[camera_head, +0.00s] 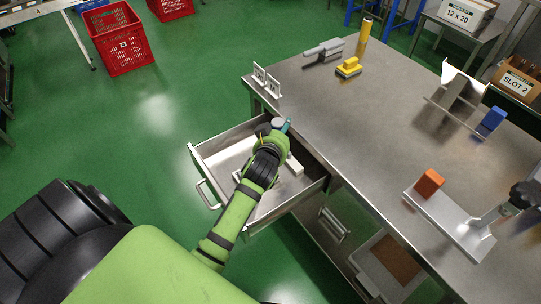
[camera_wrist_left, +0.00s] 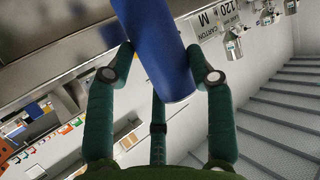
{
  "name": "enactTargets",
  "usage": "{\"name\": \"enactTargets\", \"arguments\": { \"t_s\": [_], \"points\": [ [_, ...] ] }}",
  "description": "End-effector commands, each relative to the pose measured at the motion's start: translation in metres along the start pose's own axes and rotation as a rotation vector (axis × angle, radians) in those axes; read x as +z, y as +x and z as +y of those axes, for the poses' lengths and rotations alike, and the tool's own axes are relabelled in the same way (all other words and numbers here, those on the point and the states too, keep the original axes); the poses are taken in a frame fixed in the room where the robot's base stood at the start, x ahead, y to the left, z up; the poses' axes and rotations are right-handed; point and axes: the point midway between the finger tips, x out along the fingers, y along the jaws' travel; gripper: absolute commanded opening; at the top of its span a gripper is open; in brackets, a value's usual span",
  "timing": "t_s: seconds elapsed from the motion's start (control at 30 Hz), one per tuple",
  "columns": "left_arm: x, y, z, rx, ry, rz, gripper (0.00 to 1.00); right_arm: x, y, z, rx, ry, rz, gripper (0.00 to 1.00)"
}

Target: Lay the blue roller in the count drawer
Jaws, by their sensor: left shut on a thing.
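My left gripper (camera_wrist_left: 160,58) is shut on the blue roller (camera_wrist_left: 158,35), a plain blue cylinder that fills the top middle of the left wrist view. Its fingers lie along both sides of it. In the head view my left gripper (camera_head: 282,126) is over the bench-side edge of the open count drawer (camera_head: 207,147); the roller cannot be made out there, hidden by the hand. The drawer is pulled out to the left of the bench and has pale pieces inside, partly covered by my arm. My right gripper is not in view.
The steel bench (camera_head: 350,120) holds a white rack (camera_head: 265,80), a yellow-topped block (camera_head: 348,67), a yellow cylinder (camera_head: 364,30), a blue block (camera_head: 491,119) and an orange block (camera_head: 429,182). A red crate (camera_head: 123,40) stands on the floor. The bench middle is clear.

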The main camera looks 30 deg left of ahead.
Motion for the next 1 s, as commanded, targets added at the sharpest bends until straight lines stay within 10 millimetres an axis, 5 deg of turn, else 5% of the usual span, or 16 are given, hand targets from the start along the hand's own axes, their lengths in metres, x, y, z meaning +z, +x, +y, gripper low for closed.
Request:
{"name": "enactTargets", "arguments": {
  "t_s": [0.6, 1.0],
  "points": [
    [0.084, 0.034, -0.001, -0.007, 0.0, -0.002, 0.14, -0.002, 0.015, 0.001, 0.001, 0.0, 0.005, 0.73],
    [0.092, 0.037, -0.001, -0.005, 0.001, 0.001, 0.14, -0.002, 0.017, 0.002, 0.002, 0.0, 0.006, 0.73]
  ]
}}
